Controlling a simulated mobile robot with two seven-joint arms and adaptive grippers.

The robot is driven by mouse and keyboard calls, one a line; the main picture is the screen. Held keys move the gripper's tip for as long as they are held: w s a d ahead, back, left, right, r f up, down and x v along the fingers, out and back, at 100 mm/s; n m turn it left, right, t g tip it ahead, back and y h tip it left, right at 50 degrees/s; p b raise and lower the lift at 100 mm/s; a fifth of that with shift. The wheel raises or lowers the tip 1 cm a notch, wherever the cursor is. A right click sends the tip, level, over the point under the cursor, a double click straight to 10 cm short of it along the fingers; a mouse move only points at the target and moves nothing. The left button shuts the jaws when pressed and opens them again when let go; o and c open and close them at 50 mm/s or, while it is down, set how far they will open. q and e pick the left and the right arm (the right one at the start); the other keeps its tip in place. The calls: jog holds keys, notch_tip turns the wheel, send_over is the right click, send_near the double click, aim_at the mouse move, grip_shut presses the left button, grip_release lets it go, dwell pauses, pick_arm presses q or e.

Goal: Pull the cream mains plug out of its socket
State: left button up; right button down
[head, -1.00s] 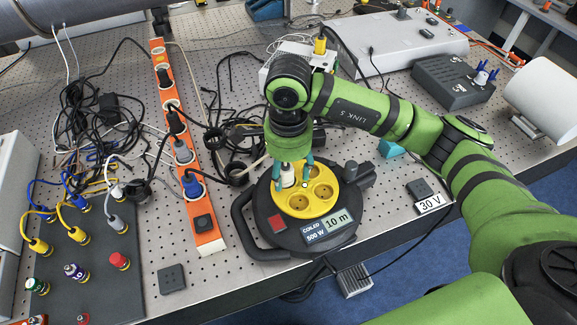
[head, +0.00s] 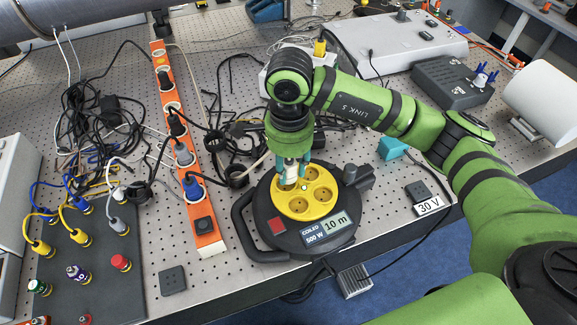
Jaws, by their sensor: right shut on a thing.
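The cream mains plug (head: 291,173) is at the upper left socket of the yellow socket disc (head: 316,206), on top of a round black cable reel (head: 263,208). My right gripper (head: 291,178) points down with its teal fingers shut on the plug, one on each side. The fingers cover part of the plug and its socket. The plug looks slightly raised, but I cannot tell whether its pins are clear of the socket. The other sockets on the disc are empty. My left gripper is not in view.
An orange power strip (head: 207,225) with several plugs lies left of the reel. Tangled black cables (head: 95,115) lie behind and to the left. A banana-plug panel (head: 110,285) is at the lower left. The table's front edge is close to the reel.

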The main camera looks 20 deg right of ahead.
jog(key=shift+a+r, duration=0.15)
jog(key=shift+r, duration=0.45)
jog(key=shift+r+p, duration=0.6)
jog(key=shift+r, duration=0.35)
